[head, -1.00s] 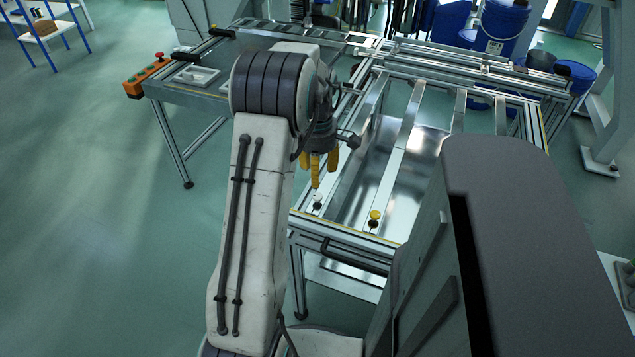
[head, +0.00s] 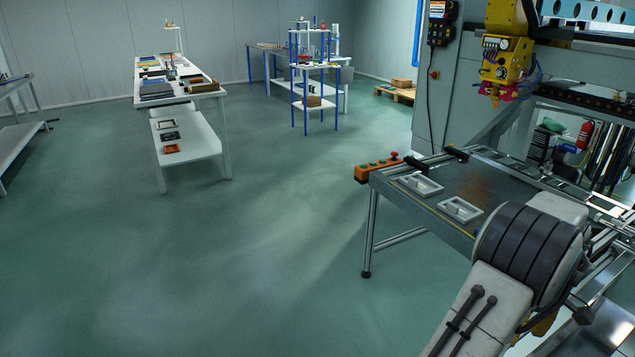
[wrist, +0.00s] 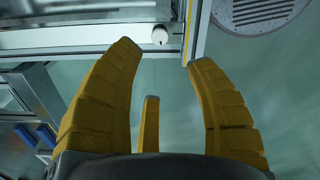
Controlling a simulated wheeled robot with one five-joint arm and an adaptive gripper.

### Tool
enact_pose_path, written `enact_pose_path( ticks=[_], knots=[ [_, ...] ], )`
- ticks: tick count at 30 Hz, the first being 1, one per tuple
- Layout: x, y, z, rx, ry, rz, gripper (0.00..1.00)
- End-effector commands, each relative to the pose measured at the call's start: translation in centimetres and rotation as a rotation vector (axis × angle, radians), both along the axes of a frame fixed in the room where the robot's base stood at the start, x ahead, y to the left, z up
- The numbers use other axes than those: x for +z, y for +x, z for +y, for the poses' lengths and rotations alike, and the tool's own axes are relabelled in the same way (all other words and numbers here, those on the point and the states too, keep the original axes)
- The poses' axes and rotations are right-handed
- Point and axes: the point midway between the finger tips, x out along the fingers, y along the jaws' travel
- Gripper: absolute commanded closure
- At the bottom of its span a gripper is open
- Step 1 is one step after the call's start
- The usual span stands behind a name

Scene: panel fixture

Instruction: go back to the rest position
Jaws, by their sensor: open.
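My gripper (wrist: 163,54) is open in the wrist view, with its yellow fingers spread and nothing between them. A metal rail of the panel fixture with a white round knob (wrist: 160,36) shows just beyond the fingertips; I cannot tell the distance. In the head view my arm stands at the lower right, and only a bit of my gripper's yellow fingers (head: 543,323) shows behind it. The panel fixture (head: 460,235) is beyond my arm and carries two light frames (head: 421,185) on its top.
An orange button box (head: 377,171) sits at the fixture's corner. A yellow machine head (head: 507,58) hangs at the upper right. A white bench with parts (head: 205,88) and a blue-legged rack (head: 315,102) stand farther back. The floor at the left and middle is open.

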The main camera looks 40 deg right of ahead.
Motion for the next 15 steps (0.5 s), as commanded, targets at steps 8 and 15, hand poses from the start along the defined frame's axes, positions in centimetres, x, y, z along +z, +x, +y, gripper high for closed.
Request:
enact_pose_path(
  ticks=[8, 15],
  knots=[
    [0.2, 0.7, 0.2, 0.004, -0.002, 0.0, 0.5],
    [2.8, 8.9, 3.2, 0.016, -0.029, -0.004, 0.5]
  ],
)
